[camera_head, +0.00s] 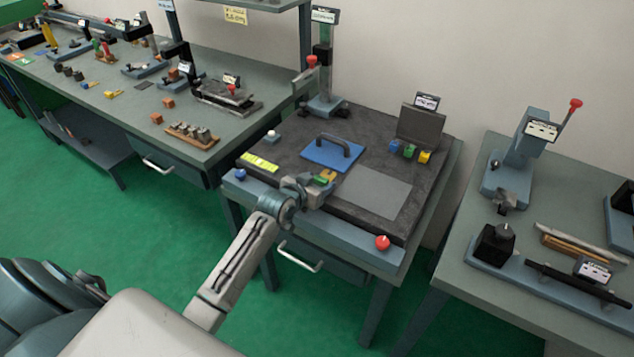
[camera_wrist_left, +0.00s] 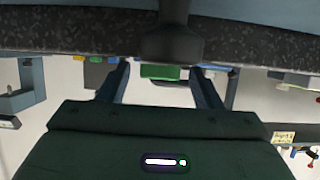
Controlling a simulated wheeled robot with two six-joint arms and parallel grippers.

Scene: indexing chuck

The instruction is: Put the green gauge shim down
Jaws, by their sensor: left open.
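The green gauge shim (camera_head: 320,181) is a small green piece at my left gripper (camera_head: 323,183), over the near part of the dark granite plate (camera_head: 285,160). In the left wrist view, a green block (camera_wrist_left: 160,72) shows between the tips of the two spread fingers of my left gripper (camera_wrist_left: 162,76), with a gap on either side. The left gripper is open. The wrist picture looks upside down, with the granite at the top. I cannot tell whether the shim touches the plate. My right gripper is not in view.
A blue plate with a dark handle (camera_head: 330,153) lies behind the gripper. Blue, green and yellow blocks (camera_head: 408,151) stand before a grey upright block (camera_head: 420,125). A flat grey pad (camera_head: 375,192) lies clear to the right. A red knob (camera_head: 382,242) sits on the front edge.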

